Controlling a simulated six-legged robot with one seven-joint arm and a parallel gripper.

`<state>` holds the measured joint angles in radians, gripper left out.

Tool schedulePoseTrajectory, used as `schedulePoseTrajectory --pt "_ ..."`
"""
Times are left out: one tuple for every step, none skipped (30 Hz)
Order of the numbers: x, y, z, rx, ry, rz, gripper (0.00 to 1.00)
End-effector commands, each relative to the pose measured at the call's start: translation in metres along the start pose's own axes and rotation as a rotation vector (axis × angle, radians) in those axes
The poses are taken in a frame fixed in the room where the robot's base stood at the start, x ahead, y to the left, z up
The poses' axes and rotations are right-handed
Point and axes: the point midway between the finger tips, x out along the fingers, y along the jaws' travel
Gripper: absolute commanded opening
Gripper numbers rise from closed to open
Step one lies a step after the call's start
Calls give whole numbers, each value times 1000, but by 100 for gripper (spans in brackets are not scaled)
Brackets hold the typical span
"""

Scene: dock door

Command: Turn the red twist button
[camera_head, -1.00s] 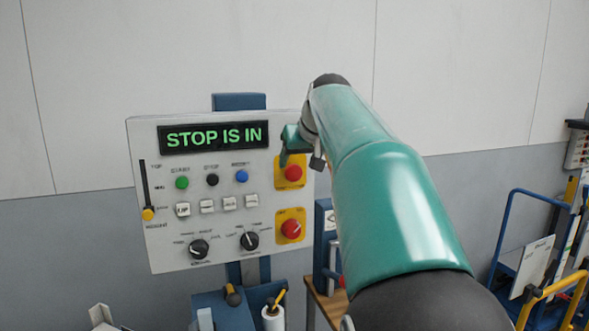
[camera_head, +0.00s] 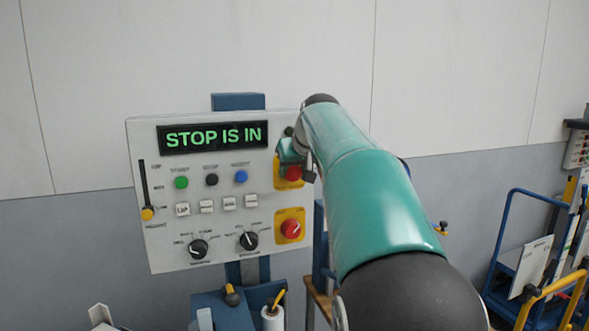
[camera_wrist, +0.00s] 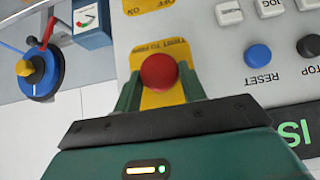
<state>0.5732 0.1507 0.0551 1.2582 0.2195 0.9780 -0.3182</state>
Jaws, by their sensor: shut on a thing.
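The red twist button (camera_head: 293,173) sits on a yellow plate at the upper right of the grey-white control panel (camera_head: 140,230). In the wrist view the red button (camera_wrist: 158,71) is round, with one green finger on each side of it. Lettering on its yellow plate seems to read "TWIST TO FREE". My gripper (camera_wrist: 159,82) is shut on the button; in the head view my gripper (camera_head: 290,155) covers the plate's upper part. The display (camera_head: 213,137) reads "STOP IS IN" in green.
A second red knob (camera_head: 291,229) on a yellow plate is below. Green, black and blue buttons (camera_head: 241,176), white keys and two black dials (camera_head: 249,240) lie to the left. A blue cart (camera_head: 500,250) stands at the right.

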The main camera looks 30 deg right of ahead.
Motion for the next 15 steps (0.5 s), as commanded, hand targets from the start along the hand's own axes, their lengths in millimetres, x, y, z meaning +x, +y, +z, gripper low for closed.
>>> schedulePoseTrajectory --pt "0 0 0 3 0 -3 18" --pt "0 0 0 5 0 -5 18" --pt "0 0 0 10 0 -10 18" --pt "0 0 0 15 0 -15 18" --pt "0 1 0 20 0 -20 18" --pt "0 1 0 30 0 -29 18" --pt "0 1 0 38 0 -37 18" --pt "0 2 0 47 0 -45 18" --pt "0 2 0 62 0 -60 18" --pt "0 3 0 73 0 -71 18" --pt "0 3 0 86 0 -84 18" --pt "0 4 0 105 0 -102 18" --pt "0 4 0 119 1 -116 18" --pt "0 4 0 134 1 -131 18" --pt "0 5 0 156 0 -153 18"
